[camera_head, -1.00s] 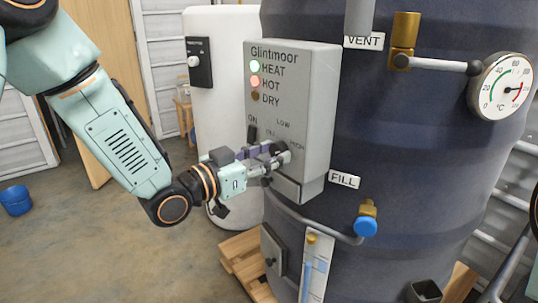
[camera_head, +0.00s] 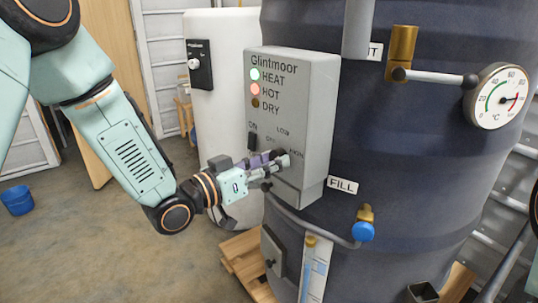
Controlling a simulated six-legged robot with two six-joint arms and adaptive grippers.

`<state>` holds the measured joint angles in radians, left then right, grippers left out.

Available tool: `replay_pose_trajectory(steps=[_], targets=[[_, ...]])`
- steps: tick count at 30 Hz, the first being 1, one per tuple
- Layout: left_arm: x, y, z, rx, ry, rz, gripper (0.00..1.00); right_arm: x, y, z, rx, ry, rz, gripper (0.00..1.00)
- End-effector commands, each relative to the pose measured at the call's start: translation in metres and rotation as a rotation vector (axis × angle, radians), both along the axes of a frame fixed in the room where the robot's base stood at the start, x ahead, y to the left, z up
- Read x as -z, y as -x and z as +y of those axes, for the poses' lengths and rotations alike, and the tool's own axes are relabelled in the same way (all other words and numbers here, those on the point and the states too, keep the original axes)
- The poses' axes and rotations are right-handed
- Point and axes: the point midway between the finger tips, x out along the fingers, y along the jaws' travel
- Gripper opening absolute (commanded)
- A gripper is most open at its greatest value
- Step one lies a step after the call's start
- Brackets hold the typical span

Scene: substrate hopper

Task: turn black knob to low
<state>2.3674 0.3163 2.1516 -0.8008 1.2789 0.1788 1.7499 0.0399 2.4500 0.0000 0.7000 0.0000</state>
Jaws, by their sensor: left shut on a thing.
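The black knob (camera_head: 279,153) is on the lower front of the grey Glintmoor control box (camera_head: 310,120), near printed LOW and HIGH marks. My left gripper (camera_head: 275,162) is shut on the knob, its fingers covering most of it. The knob's pointer is hidden, so its setting cannot be told. A black switch (camera_head: 252,141) sits under the ON mark, left of the knob. My right gripper is not in view.
The box is mounted on a dark blue tank (camera_head: 420,165). A bent pipe with a blue valve handle (camera_head: 363,232) runs below the box. A dial gauge (camera_head: 497,97) stands out at right. A white tank (camera_head: 228,50) is behind. Open floor lies at left.

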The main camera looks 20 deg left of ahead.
Motion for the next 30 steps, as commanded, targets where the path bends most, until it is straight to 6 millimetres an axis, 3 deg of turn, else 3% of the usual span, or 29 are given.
replay_pose_trajectory(steps=[15,30], targets=[[-0.002,0.000,0.000,0.001,0.402,0.252,0.07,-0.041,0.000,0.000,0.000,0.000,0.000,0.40],[-0.001,-0.001,0.001,0.001,0.632,0.392,0.07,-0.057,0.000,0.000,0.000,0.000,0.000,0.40]])
